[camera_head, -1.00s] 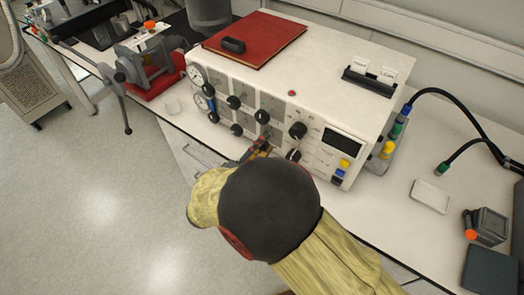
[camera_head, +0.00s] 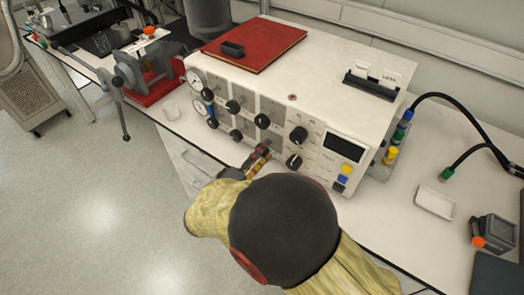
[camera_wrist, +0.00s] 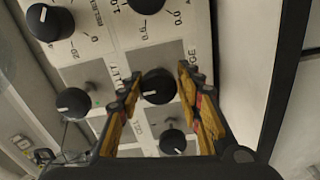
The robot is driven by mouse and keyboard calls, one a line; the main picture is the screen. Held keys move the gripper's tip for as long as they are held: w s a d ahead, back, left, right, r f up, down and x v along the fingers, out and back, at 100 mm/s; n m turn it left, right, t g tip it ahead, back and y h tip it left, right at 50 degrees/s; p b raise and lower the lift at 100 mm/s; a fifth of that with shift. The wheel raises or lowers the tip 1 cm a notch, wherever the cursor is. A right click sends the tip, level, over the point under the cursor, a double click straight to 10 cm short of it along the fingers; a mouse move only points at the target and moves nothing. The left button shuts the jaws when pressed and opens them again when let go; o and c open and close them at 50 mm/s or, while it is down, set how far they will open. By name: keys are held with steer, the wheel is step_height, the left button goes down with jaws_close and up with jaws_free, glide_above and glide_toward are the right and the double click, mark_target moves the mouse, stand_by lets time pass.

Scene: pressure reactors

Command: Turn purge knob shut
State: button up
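The black purge knob (camera_wrist: 158,86) sits on the white reactor front panel in the wrist view, with part of a label ending in "GE" beside it. Its white pointer line points to the left in that view. My gripper (camera_wrist: 158,84) is open, with one orange-and-black finger on each side of this knob. I cannot tell whether the fingertips touch it. In the head view my gripper (camera_head: 262,150) is at the lower row of the panel, and its fingers and wrist hide the purge knob.
A red binder (camera_head: 255,45) lies on the white unit. A vise (camera_head: 145,72) stands left on the bench.

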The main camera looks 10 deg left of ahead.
steer(key=o, duration=0.3)
steer(key=shift+o, duration=0.2)
steer(key=v, duration=1.2)
stand_by(0.3)
